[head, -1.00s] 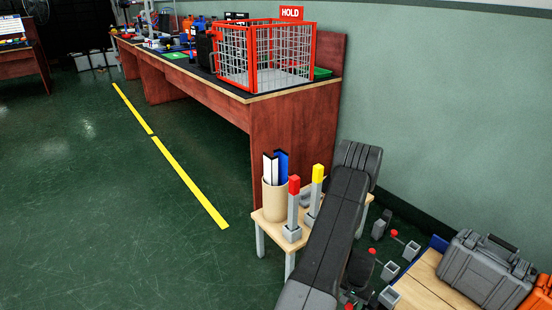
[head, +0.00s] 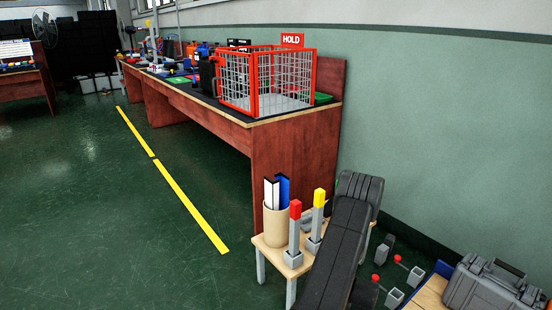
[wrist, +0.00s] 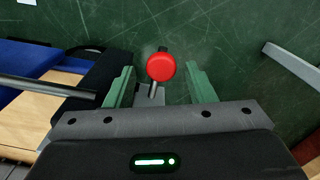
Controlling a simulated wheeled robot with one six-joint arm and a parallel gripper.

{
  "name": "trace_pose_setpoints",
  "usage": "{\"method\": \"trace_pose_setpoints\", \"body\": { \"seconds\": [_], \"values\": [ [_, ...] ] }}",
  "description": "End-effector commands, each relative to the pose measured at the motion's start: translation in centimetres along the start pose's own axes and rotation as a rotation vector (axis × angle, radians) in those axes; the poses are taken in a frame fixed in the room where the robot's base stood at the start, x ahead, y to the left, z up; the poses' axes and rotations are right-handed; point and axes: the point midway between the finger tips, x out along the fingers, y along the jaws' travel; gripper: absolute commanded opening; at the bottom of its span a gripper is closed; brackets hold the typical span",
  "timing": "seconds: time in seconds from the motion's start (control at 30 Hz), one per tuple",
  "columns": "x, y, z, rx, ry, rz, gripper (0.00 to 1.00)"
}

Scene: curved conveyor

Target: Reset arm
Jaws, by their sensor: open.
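My gripper (wrist: 161,88) is open in the wrist view, with its two green fingers spread apart. A red ball knob (wrist: 161,67) on a thin grey stem shows between the fingers, with a gap on each side. A grey block is partly visible below the knob. I cannot tell how far below the fingertips it is. In the head view my dark arm slants up from the lower edge at right of centre, and I cannot make out the gripper there.
A small wooden table (head: 270,247) with a tan cup (head: 275,224) stands beside my arm. Grey blocks with red knobs (head: 417,275) are on the floor at right, near a grey case (head: 487,290). A long bench (head: 290,160) carries a red wire cage (head: 262,80). Green floor at left is open.

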Motion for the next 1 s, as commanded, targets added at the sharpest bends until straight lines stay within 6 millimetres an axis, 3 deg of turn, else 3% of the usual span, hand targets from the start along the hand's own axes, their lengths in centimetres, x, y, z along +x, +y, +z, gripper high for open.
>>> {"method": "trace_pose_setpoints", "body": {
  "seconds": [0.03, 0.1, 0.7, 0.8, 1.0],
  "values": [
    [-0.2, -0.3, 0.8, -0.003, -0.001, 0.0, 0.49],
    [-2.3, -0.2, 0.4, -0.001, 0.004, -0.001, 0.49],
    [-14.3, -0.2, 0.4, -0.001, 0.004, -0.001, 0.49],
    [-11.2, -0.2, 0.6, -0.001, -0.005, 0.001, 0.49],
    [-7.2, -0.2, 0.6, -0.001, -0.003, 0.0, 0.49]
  ]
}}
